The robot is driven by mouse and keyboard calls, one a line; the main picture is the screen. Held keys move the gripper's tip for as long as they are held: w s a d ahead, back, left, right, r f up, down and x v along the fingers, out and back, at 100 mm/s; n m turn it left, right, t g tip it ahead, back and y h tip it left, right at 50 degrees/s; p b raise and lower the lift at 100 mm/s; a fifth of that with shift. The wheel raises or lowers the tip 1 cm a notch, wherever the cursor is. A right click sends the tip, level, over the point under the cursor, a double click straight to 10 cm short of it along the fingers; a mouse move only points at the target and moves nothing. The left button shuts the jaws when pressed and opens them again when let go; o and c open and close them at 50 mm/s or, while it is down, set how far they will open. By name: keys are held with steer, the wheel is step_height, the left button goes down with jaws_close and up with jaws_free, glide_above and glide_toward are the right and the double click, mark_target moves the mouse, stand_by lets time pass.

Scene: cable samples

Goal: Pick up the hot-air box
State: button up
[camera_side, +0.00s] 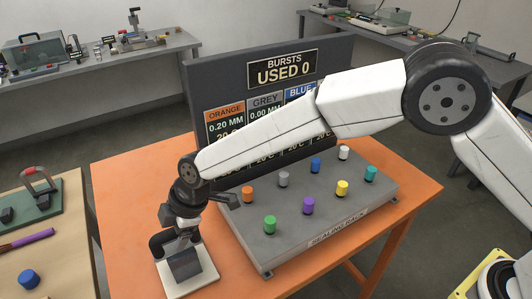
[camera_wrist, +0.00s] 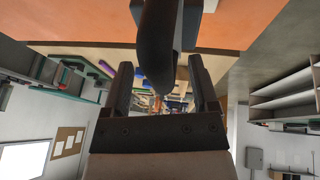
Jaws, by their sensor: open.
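A dark grey box (camera_side: 185,264), which I take to be the hot-air box, stands on a white square plate (camera_side: 203,283) at the orange table's front left corner. A dark rounded part shows at its left, seemingly a handle. My gripper (camera_side: 180,238) is right above the box, pointing down, and hides its top. In the wrist view my gripper (camera_wrist: 158,85) is open, its two dark fingers apart. A dark curved piece (camera_wrist: 156,45), likely that handle, reaches in from the top towards the gap between them. I cannot tell whether a finger touches it.
A grey sealing rack (camera_side: 325,215) with several coloured caps stands right of my gripper. A dark display board (camera_side: 225,80) rises behind it. A wooden table (camera_side: 60,260) at the left holds a green tray (camera_side: 62,205), a purple tool and a blue cap. A gap separates the tables.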

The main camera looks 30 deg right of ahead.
jaws_close()
steer(key=shift+r, duration=0.1)
stand_by(1.2)
